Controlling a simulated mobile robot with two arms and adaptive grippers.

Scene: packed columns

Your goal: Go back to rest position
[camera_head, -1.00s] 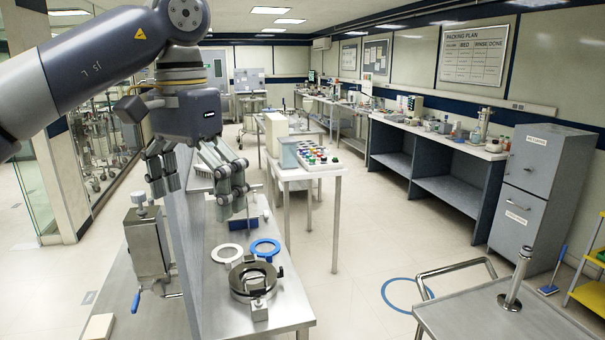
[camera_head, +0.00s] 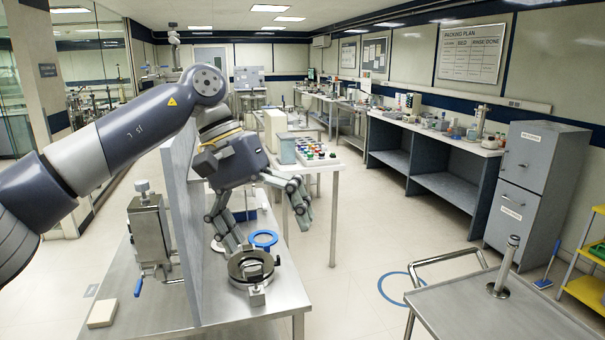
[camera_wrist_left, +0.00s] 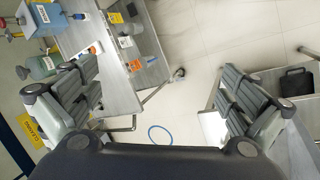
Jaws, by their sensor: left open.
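My left gripper (camera_head: 265,218) is open and empty in the head view. It hangs above the steel bench, right of the upright grey panel (camera_head: 182,220), with its fingers spread and tilted to the lower right. In the left wrist view its two fingers (camera_wrist_left: 165,105) stand wide apart with nothing between them, and the floor and furniture show below. My right gripper is not in view.
The steel bench (camera_head: 140,318) holds a dark round clamp (camera_head: 250,267), a blue ring (camera_head: 264,239) and a metal device with a blue handle (camera_head: 150,232). A steel cart (camera_head: 490,312) stands at the lower right. The floor between them is open.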

